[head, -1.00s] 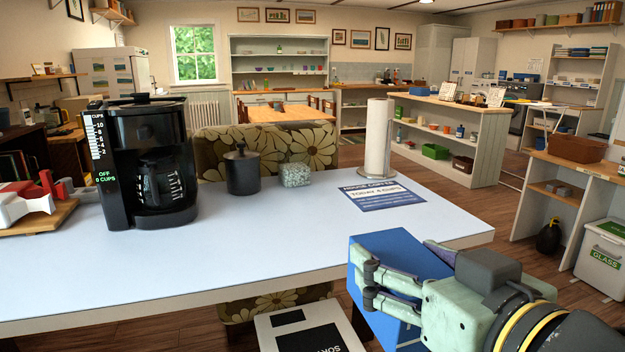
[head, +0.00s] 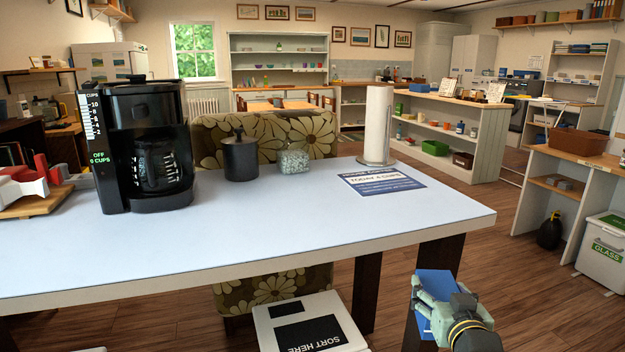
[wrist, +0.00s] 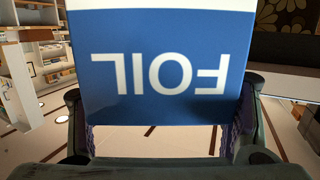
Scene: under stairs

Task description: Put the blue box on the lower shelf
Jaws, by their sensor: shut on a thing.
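The blue box (head: 436,288) is held in my gripper (head: 431,304), low beside the right end of the white-topped table and below its top. In the wrist view the blue box (wrist: 160,68) fills the upper middle, with the word FOIL upside down in white. My gripper's fingers (wrist: 163,130) are on both sides of it. Several shelves are in the room; a low shelf (head: 556,187) shows under the wooden counter at right. I cannot tell which one is the lower shelf of the task.
The white table (head: 290,225) holds a coffee maker (head: 145,145), a dark canister (head: 240,158), a glass jar (head: 293,158) and a paper towel roll (head: 378,124). A white sorting bin (head: 305,320) stands below.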

